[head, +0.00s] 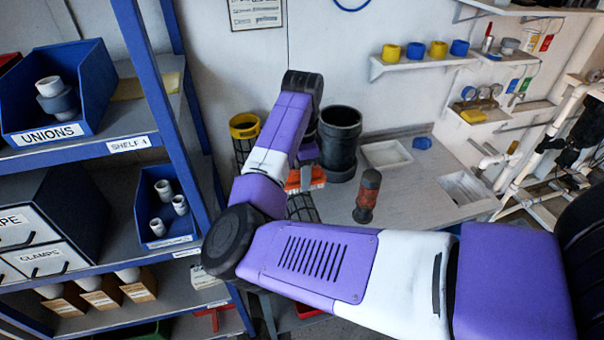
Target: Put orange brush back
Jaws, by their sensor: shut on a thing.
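The orange brush (316,176) shows as an orange block with a pale strip, just below the end of my arm and above the worktop. My gripper (308,158) is mostly hidden behind my purple and white arm. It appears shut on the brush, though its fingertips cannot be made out. A dark mesh basket (303,208) stands below the brush, partly covered by my arm. A second mesh basket with a yellow rim (244,124) stands to the left by the wall. I cannot see whether the brush touches the basket below it.
A black cylindrical pot (340,138) stands right behind the brush. A dark cylinder with a red-brown middle (367,196) stands on the grey worktop (412,194). White trays (386,153) lie farther right. A blue shelf rack (160,110) with bins closes off the left side.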

